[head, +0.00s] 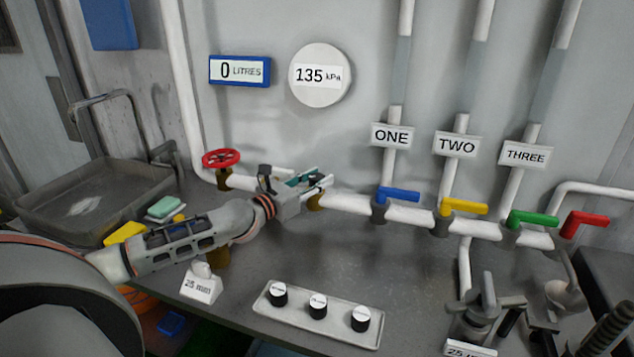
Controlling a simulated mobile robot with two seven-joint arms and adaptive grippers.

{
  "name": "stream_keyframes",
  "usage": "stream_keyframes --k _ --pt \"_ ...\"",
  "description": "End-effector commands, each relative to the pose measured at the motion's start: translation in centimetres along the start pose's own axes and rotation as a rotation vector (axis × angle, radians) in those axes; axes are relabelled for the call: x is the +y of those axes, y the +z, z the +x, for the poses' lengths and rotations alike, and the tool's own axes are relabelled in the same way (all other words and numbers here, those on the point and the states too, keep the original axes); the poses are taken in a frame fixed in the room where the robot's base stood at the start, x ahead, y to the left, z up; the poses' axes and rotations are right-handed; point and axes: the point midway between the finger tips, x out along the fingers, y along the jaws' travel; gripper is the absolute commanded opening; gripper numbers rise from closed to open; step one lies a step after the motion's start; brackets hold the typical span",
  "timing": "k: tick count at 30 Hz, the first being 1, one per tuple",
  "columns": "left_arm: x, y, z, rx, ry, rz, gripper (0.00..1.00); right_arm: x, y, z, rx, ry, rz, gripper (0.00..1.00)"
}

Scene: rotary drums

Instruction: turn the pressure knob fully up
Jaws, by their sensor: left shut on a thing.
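My left gripper (318,182) is shut on a small teal part (304,180) at the white pipe. The teal part sits just above a brass fitting (315,203), and the fingers hide much of it. The round white gauge (320,76) on the wall reads 135 kPa. Three black knobs with white tops, a left one (277,295), a middle one (318,307) and a right one (361,319), stand on a pale plate; their labels are too small to read. My right gripper is not in view.
A red handwheel (221,158) is left of my gripper. Blue (400,195), yellow (464,207), green (534,219) and red (584,224) levers line the pipe to the right. A blue-framed display (240,71) reads 0 LITRES. A sink (90,200) is at left. The bench between pipe and knob plate is clear.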

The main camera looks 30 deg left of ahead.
Motion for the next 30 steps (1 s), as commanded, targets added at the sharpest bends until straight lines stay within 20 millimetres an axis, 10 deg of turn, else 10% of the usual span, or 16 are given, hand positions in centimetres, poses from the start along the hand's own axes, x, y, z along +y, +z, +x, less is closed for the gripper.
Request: stream_keyframes --k 11,12,13,30 --pt "0.1 0.1 0.0 0.0 -0.01 -0.002 0.1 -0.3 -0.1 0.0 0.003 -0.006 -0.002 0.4" --pt "0.1 0.1 0.0 0.0 -0.01 -0.002 0.42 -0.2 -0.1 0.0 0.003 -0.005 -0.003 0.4" --pt "0.1 0.1 0.0 0.0 -0.01 -0.002 0.49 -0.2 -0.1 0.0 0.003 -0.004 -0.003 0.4" --pt "0.1 -0.2 -1.4 0.004 -0.01 0.0 0.49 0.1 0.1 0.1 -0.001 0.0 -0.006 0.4"
